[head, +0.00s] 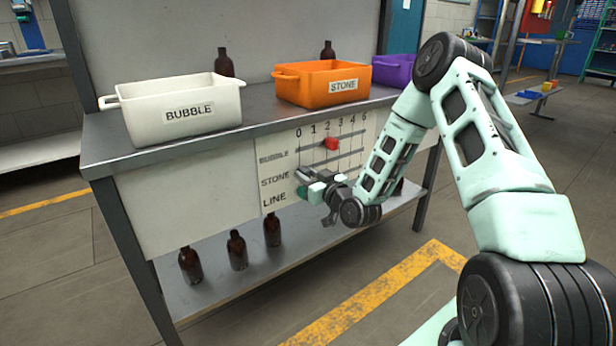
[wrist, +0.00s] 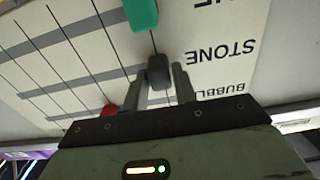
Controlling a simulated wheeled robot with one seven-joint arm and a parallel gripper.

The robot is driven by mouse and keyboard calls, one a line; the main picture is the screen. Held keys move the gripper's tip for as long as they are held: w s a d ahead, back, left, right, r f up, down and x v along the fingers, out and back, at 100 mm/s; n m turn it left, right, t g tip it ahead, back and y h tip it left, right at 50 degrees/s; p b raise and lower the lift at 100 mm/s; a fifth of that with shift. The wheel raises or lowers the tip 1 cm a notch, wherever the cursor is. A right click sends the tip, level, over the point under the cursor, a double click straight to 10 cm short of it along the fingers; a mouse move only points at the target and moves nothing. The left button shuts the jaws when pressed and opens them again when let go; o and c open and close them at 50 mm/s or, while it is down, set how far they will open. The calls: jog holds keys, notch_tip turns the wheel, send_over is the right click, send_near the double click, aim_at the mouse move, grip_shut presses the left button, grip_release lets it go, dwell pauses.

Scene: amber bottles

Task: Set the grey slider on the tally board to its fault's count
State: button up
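The tally board (head: 272,158) is fixed to the bench front, with rows BUBBLE, STONE and LINE and columns 0 to 5. In the wrist view it appears upside down. The grey slider (wrist: 158,72) is on the STONE row, near its label end, around 0. My gripper (wrist: 160,80) has a finger on each side of it, close against it. In the head view my gripper (head: 318,188) hides the grey slider. The red slider (head: 331,143) is on the BUBBLE row around 2. The green slider (wrist: 141,13) is on the LINE row, near its label end.
On the bench top stand a white BUBBLE crate (head: 178,108), an orange STONE crate (head: 318,84) and a purple crate (head: 394,69). Amber bottles stand behind the crates (head: 224,63) and on the lower shelf (head: 237,250). Crate contents are not visible.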

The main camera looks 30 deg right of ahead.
aim_at(313, 165)
grip_shut()
jog(key=shift+w+d, duration=0.1)
jog(key=shift+d, duration=2.4)
jog(key=o, duration=0.5)
grip_release()
jog(key=s+p, duration=0.2)
jog(key=s, duration=1.5)
jog(key=shift+s+d, duration=0.2)
jog(key=shift+d, duration=0.1)
